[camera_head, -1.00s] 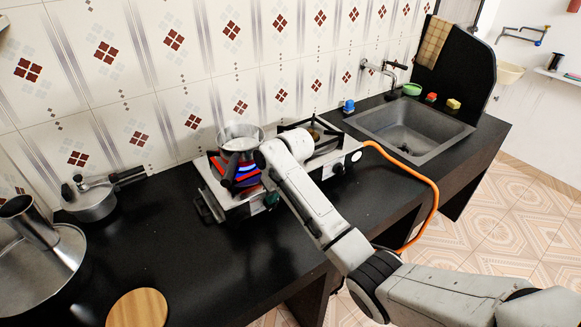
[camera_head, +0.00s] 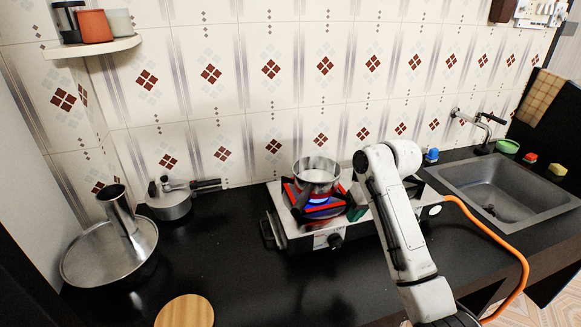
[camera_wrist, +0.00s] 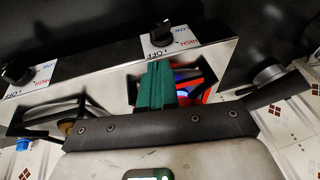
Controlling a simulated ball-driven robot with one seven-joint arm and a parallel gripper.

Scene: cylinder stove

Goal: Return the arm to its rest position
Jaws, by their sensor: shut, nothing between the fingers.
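My arm reaches over the stove from the front right in the head view. My gripper (camera_head: 357,213) is partly hidden by the arm; only a bit of green finger shows beside the left burner. In the wrist view, the green fingers (camera_wrist: 155,86) are together and empty, over the stove top between the two burners. The two-burner stove (camera_head: 307,243) stands on the black counter. A metal pot (camera_head: 317,170) sits on its left burner, which glows red and blue. The arm hides part of the right burner.
A stove knob (camera_wrist: 165,37) shows close in front of the fingers. A pressure cooker (camera_head: 169,202), a large steel pan (camera_head: 85,262) and a round wooden board (camera_head: 185,312) stand left. An orange hose (camera_head: 500,246) runs down on the right, before the sink (camera_head: 497,190).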

